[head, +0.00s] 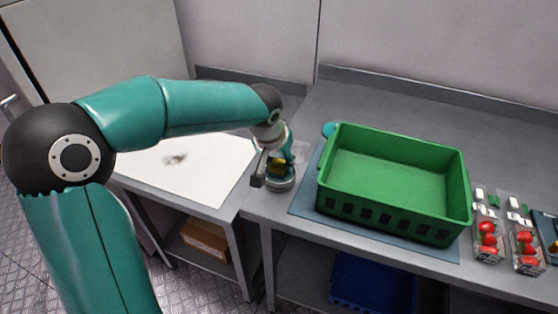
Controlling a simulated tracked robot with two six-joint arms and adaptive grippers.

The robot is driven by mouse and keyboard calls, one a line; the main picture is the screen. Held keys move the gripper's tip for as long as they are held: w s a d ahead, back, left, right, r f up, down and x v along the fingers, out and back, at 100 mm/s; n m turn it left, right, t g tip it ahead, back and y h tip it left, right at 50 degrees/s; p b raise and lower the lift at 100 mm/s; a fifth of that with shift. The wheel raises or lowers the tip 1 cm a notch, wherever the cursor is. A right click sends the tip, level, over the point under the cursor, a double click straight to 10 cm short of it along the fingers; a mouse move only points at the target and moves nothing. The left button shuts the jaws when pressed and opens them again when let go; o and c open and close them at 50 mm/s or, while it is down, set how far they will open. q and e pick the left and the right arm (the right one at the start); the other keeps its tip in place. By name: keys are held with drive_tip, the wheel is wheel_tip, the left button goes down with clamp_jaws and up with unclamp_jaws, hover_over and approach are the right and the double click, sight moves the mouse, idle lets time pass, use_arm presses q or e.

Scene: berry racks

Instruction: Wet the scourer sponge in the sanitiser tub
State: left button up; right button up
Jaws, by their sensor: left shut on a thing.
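My left gripper (258,181) is at the left end of the grey worktop, by the edge of the white board. It is small and partly hidden by its own wrist. A small patch of yellow, apparently the scourer sponge (276,166), shows at the gripper, which is shut on it. The sponge's full outline is hidden. A teal round thing (329,129), possibly the sanitiser tub, stands behind the left back corner of the green crate and is mostly hidden. I cannot tell what it holds. My right gripper is not in view.
An empty green crate (393,214) sits on a blue-grey mat (304,199). Punnets of strawberries (487,240) stand to its right. The white board (215,164) at left bears a dark smear (175,158). A cardboard box (204,240) and a blue crate (372,284) are below. The back worktop is clear.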

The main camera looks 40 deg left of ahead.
use_arm(q)
drive_tip(key=shift+r+p, duration=2.05)
drive_tip(key=shift+r, duration=1.2)
drive_tip(key=shift+f, duration=0.1)
